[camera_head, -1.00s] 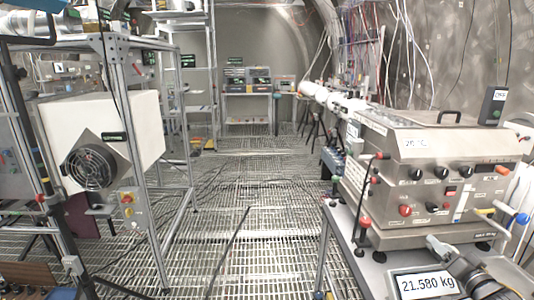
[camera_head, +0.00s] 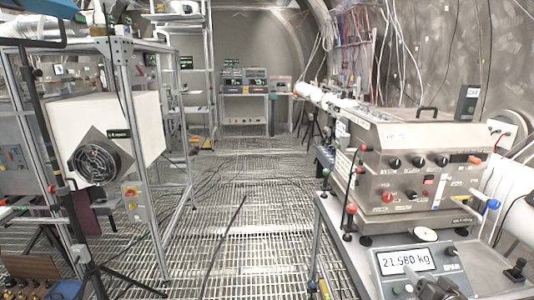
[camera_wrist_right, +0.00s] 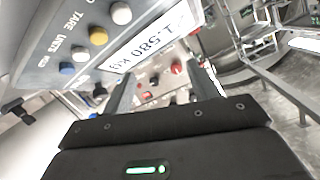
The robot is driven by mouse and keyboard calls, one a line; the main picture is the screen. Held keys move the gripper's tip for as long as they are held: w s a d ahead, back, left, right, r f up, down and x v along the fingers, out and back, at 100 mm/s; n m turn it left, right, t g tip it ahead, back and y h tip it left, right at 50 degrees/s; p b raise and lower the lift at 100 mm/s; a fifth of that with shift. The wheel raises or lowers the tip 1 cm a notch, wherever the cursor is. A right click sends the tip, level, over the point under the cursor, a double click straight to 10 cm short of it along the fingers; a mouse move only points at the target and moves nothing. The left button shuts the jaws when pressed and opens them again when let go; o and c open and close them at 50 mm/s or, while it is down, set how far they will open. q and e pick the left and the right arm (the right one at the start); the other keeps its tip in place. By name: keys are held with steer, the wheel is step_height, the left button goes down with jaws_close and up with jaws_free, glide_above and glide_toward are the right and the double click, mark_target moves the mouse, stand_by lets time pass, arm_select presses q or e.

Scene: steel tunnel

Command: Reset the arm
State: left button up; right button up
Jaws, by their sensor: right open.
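My right gripper (camera_head: 428,286) shows at the bottom of the head view, just in front of the weighing scale's display (camera_head: 407,260), which reads 21.580 kg. In the right wrist view my open gripper (camera_wrist_right: 160,82) has its two fingers apart with nothing between them. The scale's display (camera_wrist_right: 148,43) and its coloured buttons (camera_wrist_right: 98,36) lie close beyond the left finger in that view. Most of my right arm is out of the head view. My left gripper is not in view.
A steel instrument box (camera_head: 420,165) with knobs and levers stands on the bench (camera_head: 330,215) behind the scale. A frame with a white fan box (camera_head: 105,125) stands at left. The grated floor (camera_head: 250,220) between them is clear except for cables.

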steer(key=s+a+f+n+g, duration=0.4)
steer(key=s+a+f+g, duration=0.2)
steer(key=s+a+f, duration=0.65)
steer(key=s+a+f+n+g+y, duration=0.1)
steer(key=s+a+f+n+g, duration=0.15)
steer(key=s+a, duration=0.45)
steer(key=s+a+f+n+g+y, duration=0.1)
steer(key=s+a+g, duration=0.25)
steer(key=s, duration=0.75)
step_height(320, 180, down, 28)
steer(key=s+g, duration=0.1)
steer(key=s, duration=0.1)
steer(key=s+d+f+g, duration=0.1)
steer(key=s+d+f, duration=0.2)
steer(key=s+f, duration=1.1)
steer(key=shift+s+h, duration=0.3)
steer(key=shift+s, duration=0.5)
